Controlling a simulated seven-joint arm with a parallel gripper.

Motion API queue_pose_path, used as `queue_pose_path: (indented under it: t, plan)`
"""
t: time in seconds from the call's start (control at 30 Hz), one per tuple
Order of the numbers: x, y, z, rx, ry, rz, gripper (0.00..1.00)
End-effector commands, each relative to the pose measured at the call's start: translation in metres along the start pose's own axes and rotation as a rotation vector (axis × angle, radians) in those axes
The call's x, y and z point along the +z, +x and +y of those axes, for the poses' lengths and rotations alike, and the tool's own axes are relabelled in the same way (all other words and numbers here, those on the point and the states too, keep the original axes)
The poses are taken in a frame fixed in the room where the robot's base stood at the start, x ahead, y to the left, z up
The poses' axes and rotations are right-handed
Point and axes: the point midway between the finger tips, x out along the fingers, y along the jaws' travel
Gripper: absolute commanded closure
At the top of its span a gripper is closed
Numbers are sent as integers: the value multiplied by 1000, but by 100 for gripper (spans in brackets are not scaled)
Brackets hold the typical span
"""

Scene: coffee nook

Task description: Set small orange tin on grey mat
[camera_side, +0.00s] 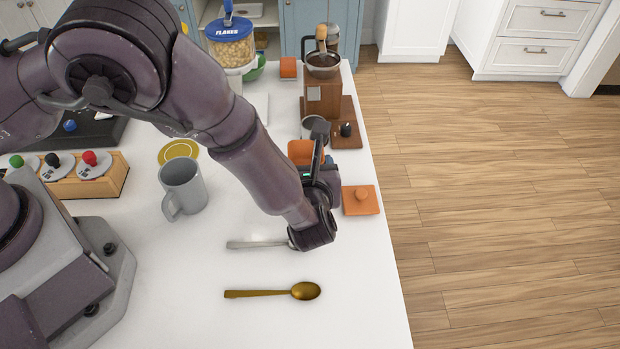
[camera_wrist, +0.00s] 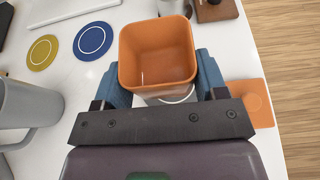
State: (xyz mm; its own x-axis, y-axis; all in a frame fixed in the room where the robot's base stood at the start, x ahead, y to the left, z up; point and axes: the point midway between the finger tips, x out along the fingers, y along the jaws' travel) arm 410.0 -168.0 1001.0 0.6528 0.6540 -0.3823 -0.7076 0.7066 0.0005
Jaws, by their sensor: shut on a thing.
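The small orange tin (camera_wrist: 158,50) is a square, open-topped tin, upright and empty. My gripper (camera_wrist: 163,78) is shut on it, with a blue finger against each side in the wrist view. A pale round mat with a ring, which looks like the grey mat (camera_wrist: 181,98), shows partly below the tin's near side. Most of it is hidden. I cannot tell whether the tin touches it.
An orange lid (camera_side: 361,202) lies right of my gripper near the counter edge. A yellow mat (camera_wrist: 42,53) and a blue mat (camera_wrist: 93,39) lie left. A grey mug (camera_side: 184,188), a gold spoon (camera_side: 304,291) and a coffee grinder (camera_side: 322,98) stand or lie around.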

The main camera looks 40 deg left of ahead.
Motion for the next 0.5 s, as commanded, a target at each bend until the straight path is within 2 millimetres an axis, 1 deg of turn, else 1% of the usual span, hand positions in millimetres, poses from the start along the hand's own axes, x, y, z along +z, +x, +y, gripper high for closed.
queue_pose_path:
  t: [0.13,0.2,0.3,0.4,0.5]
  plan:
    - [-10,8,-7,1,0,0,63]
    - [-21,12,-7,1,3,0,63]
    - [-32,16,-7,0,0,-1,63]
    - [-35,18,-7,0,-1,-1,63]
    - [-35,18,-7,-1,-1,-1,63]
